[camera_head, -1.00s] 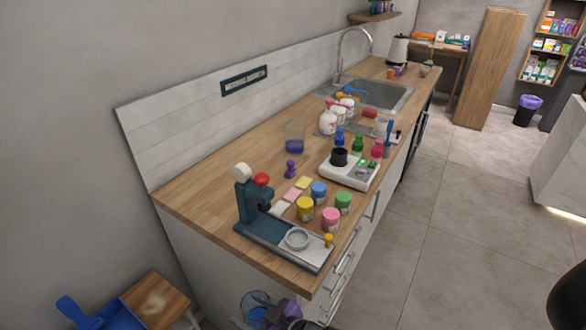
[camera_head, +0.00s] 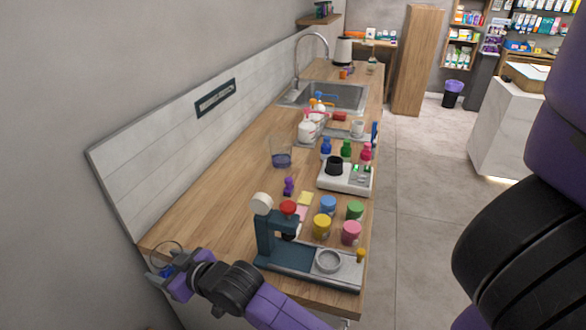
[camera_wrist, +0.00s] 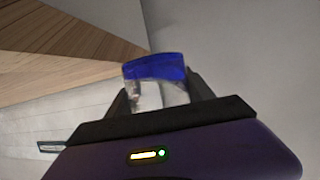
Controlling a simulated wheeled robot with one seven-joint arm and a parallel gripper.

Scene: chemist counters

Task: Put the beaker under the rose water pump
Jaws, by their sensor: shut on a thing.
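My gripper (camera_head: 170,272) is at the left front corner of the counter, shut on a clear beaker (camera_head: 166,250) with a blue part. In the wrist view, the beaker (camera_wrist: 155,70) sits between the fingers, its blue band at the far end. It is tilted in that view, and its contents cannot be told.
A similar clear glass with a blue-purple bottom (camera_head: 281,157) stands on the counter (camera_head: 215,205). A dark press (camera_head: 275,240), several coloured jars (camera_head: 322,226) and a white hotplate device (camera_head: 345,178) fill the front right. The left strip of the counter is mostly clear.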

